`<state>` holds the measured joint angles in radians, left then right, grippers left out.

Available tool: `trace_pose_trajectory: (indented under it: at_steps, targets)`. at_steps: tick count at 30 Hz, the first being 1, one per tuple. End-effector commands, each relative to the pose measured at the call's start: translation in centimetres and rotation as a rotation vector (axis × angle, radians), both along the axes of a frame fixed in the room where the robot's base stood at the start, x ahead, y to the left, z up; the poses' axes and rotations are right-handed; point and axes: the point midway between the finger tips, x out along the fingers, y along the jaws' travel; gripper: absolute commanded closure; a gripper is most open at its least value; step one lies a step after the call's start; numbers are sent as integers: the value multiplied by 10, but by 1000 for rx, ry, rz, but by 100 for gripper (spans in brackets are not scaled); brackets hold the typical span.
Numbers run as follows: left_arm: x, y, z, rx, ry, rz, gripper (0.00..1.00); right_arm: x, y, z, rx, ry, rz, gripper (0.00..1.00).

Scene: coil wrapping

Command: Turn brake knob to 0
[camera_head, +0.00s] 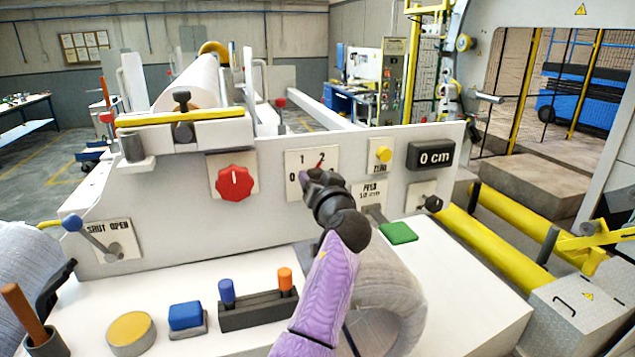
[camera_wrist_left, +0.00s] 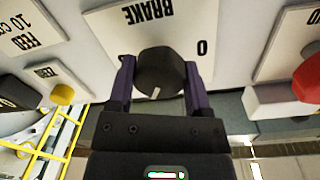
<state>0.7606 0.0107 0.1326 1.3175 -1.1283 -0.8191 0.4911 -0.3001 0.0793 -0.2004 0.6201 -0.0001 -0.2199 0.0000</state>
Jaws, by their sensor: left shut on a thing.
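The white brake plate (camera_head: 298,160) is on the front of the machine panel, with 0, 1 and 2 showing in the head view. My left gripper (camera_head: 313,180) is in front of it and hides most of the knob. In the left wrist view, the black round brake knob (camera_wrist_left: 160,72) sits between my two purple fingers, which are shut on its sides. That view is upside down, with the 0 to the right of the knob. The knob's white mark points toward the picture's bottom, away from the 0. In the head view a red mark shows near the 2. My right gripper is not in view.
A red knob (camera_head: 235,183) is left of the brake plate. A yellow button (camera_head: 383,155) and a "0 cm" display (camera_head: 430,156) are to its right.

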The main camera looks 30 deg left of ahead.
Motion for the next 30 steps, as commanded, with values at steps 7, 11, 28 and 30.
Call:
trace_pose_trajectory:
  at_steps: [7,11,28,30]
  targets:
    - [0,0,-5,-51,-61,-1,95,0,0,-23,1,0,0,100]
    - [0,-1,-7,-110,-132,-3,95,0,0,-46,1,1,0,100]
    - [0,-1,-6,-458,-537,-2,95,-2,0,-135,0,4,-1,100]
    - [0,-1,-5,-500,-586,-3,95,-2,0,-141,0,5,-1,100]
